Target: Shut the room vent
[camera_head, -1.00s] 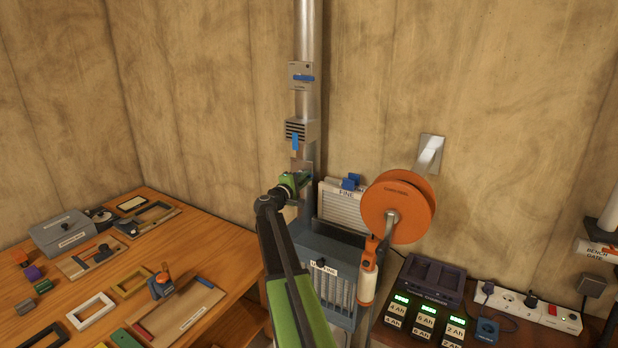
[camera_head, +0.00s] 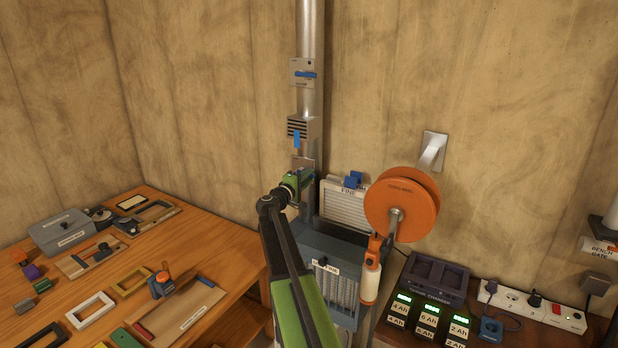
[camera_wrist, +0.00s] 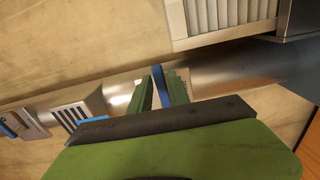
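A slotted vent box (camera_head: 303,127) with a blue tab (camera_head: 297,139) sits on the vertical metal duct (camera_head: 310,30). The slots look dark. It also shows at the left of the wrist view (camera_wrist: 70,114). Above it on the duct is a plate with a level blue handle (camera_head: 305,74). Its lettering is too small to read. My gripper (camera_head: 303,176) is on the duct just below the vent box. In the wrist view its green fingers (camera_wrist: 161,86) lie close on both sides of an upright blue lever (camera_wrist: 160,84), with no clear gap. My gripper hides this lever in the head view.
A filter box marked FINE (camera_head: 345,205) stands right of my gripper, beside an orange reel (camera_head: 388,212). A grey-blue cabinet (camera_head: 335,250) is below. A wooden bench (camera_head: 215,262) with frames and blocks is at left, battery chargers (camera_head: 430,310) at right.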

